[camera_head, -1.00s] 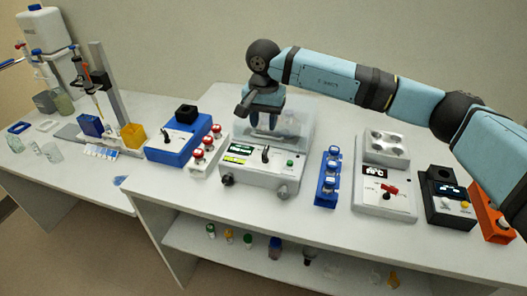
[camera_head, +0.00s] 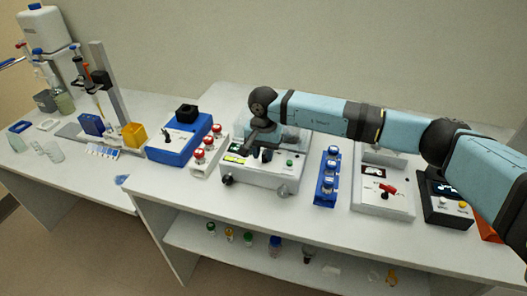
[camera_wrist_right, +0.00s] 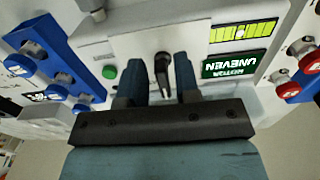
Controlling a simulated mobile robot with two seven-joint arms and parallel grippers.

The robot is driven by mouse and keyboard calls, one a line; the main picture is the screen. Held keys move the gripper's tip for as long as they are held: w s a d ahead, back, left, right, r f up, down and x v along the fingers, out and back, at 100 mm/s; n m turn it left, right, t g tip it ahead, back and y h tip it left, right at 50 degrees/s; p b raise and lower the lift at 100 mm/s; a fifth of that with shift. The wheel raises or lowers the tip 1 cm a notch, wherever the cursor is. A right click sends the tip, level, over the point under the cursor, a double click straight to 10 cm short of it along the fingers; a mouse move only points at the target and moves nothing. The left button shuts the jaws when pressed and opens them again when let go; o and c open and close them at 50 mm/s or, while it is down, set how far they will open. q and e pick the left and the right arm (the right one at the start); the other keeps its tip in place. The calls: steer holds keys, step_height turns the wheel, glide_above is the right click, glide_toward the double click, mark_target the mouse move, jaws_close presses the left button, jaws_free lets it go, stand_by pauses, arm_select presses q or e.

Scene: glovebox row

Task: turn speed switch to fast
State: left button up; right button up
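The black lever switch (camera_wrist_right: 162,72) stands on the white front panel of the clear-lidded machine (camera_head: 255,175). In the right wrist view it sits between the two dark blue fingers of my right gripper (camera_wrist_right: 159,66), with a gap visible on each side. In the head view my right gripper (camera_head: 262,150) is low over this panel and hides part of it, including the lever's marks. A second black lever (camera_head: 168,133) is on the blue device (camera_head: 178,145) to the left. I cannot read which one is labelled for speed. My left gripper is out of view.
A green button (camera_wrist_right: 109,72) and a lit display (camera_wrist_right: 235,63) flank the lever. A red-capped tube rack (camera_head: 205,150) is on the left and a blue rack (camera_head: 326,180) on the right.

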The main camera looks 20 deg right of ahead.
jaws_close()
steer(key=shift+w+a+f+m+b, duration=0.1)
steer(key=shift+w+a+m+b, duration=0.05)
steer(key=shift+m+b, duration=0.95)
steer(key=shift+w+a+m+b, duration=0.15)
steer(key=shift+m+b, duration=0.25)
steer(key=shift+m, duration=0.55)
steer(key=shift+w+m+b, duration=0.1)
steer(key=shift+m+b, duration=0.3)
steer(key=shift+m, duration=0.55)
steer(key=shift+o, duration=1.2)
jaws_free()
